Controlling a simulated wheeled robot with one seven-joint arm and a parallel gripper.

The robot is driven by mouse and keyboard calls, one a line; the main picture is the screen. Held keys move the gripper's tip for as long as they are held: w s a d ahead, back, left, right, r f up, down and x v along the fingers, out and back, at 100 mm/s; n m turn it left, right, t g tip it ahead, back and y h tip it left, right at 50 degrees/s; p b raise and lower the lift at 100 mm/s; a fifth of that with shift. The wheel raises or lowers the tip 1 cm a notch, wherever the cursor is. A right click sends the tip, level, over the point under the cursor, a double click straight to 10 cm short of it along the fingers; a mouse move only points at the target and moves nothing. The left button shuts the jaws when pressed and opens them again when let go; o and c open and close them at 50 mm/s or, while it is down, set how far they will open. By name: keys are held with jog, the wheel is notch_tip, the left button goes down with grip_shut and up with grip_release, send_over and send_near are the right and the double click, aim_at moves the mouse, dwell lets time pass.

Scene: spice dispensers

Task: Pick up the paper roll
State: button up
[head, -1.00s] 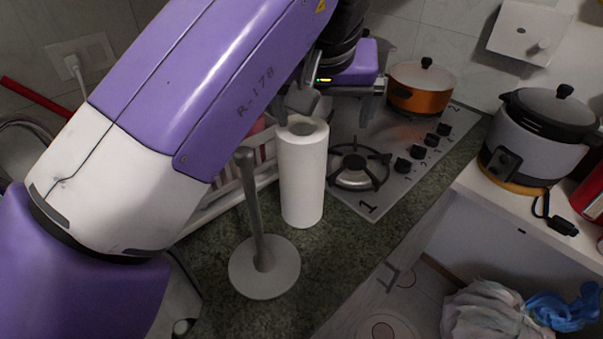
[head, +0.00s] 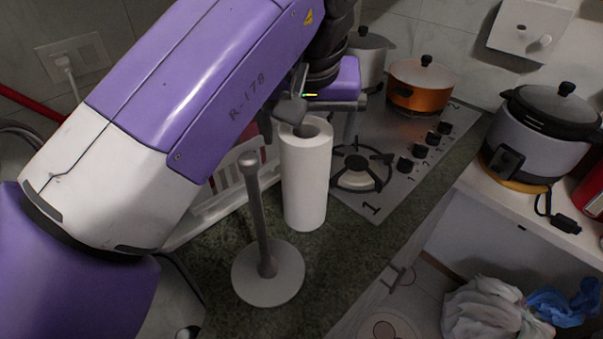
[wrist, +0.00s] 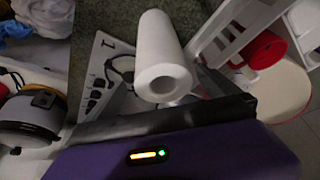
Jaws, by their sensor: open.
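The white paper roll (head: 306,185) stands upright on the dark counter, just behind a grey paper holder (head: 268,277) with an upright rod and round base. The roll is off the rod. My gripper (head: 320,118) is open at the top of the roll, with one finger by its left rim and the other beyond its right side. Contact cannot be told. In the wrist view the roll (wrist: 160,45) shows its hollow end towards the camera, in front of the gripper body.
A gas stove (head: 385,165) with an orange pot (head: 420,90) lies behind and right of the roll. A white rack (head: 215,205) stands close on the left. A rice cooker (head: 535,145) is on the right counter. The counter's front edge is near.

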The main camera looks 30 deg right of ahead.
jog(key=shift+w+x, duration=0.1)
jog(key=shift+x, duration=1.25)
jog(key=shift+w+x, duration=0.15)
jog(key=shift+x, duration=1.15)
jog(key=shift+a, duration=0.1)
jog(key=c, duration=2)
